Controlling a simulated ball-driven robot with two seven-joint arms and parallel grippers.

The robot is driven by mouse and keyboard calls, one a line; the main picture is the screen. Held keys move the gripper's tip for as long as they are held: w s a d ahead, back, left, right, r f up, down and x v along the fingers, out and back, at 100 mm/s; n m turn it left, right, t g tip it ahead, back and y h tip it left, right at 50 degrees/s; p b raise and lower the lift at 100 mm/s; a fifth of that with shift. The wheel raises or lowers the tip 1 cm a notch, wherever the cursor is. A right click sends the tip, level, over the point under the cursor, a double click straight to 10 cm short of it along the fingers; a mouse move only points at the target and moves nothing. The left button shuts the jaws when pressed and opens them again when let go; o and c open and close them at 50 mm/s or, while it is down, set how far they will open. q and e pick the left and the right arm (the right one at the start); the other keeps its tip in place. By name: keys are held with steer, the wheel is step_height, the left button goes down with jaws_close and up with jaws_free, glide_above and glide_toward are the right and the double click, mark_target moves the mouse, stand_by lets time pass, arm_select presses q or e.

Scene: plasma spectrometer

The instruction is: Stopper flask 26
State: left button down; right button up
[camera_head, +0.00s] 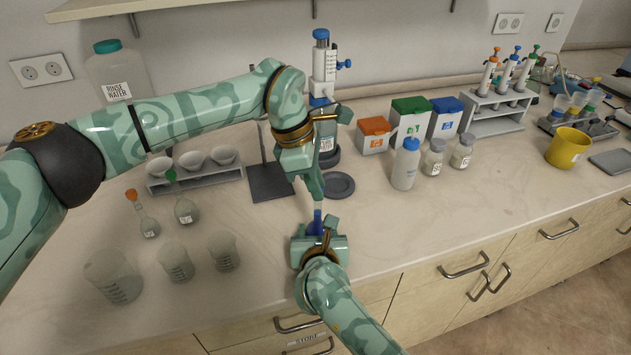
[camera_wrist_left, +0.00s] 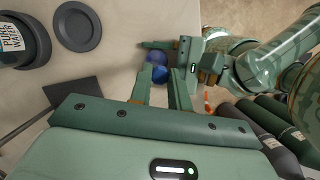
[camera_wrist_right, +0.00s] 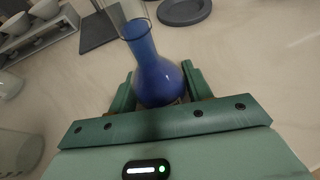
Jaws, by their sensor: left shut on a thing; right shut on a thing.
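My right gripper (camera_head: 318,238) is shut on a glass flask with blue liquid (camera_wrist_right: 157,75). Its round bulb sits between the fingers and its neck points up, clear near the top. The flask (camera_head: 317,227) is above the front of the bench in the head view. My left gripper (camera_head: 317,194) points down just above the flask's neck. In the left wrist view a small dark blue piece (camera_wrist_left: 160,74), seemingly the stopper, is between its fingertips. Whether it touches the flask's mouth is hidden. The flask's number cannot be read.
Two stoppered flasks, orange-topped (camera_head: 147,222) and green-topped (camera_head: 184,208), stand at left near several beakers (camera_head: 176,262). A dark round dish (camera_head: 339,185) and stand base (camera_head: 268,182) lie behind the grippers. A white bottle (camera_head: 405,166) stands to the right. The front right of the bench is clear.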

arm_select(q)
steer(key=shift+s+a+f, duration=0.1)
steer(key=shift+f, duration=0.8)
stand_by(0.8)
steer(key=shift+r, duration=0.4)
steer(key=shift+f, duration=0.5)
stand_by(2.3)
steer(key=c, duration=1.6)
jaws_free()
steer(key=shift+s, duration=0.1)
steer(key=v, duration=0.4)
steer(key=shift+r, duration=0.25)
steer(key=shift+c, duration=1.4)
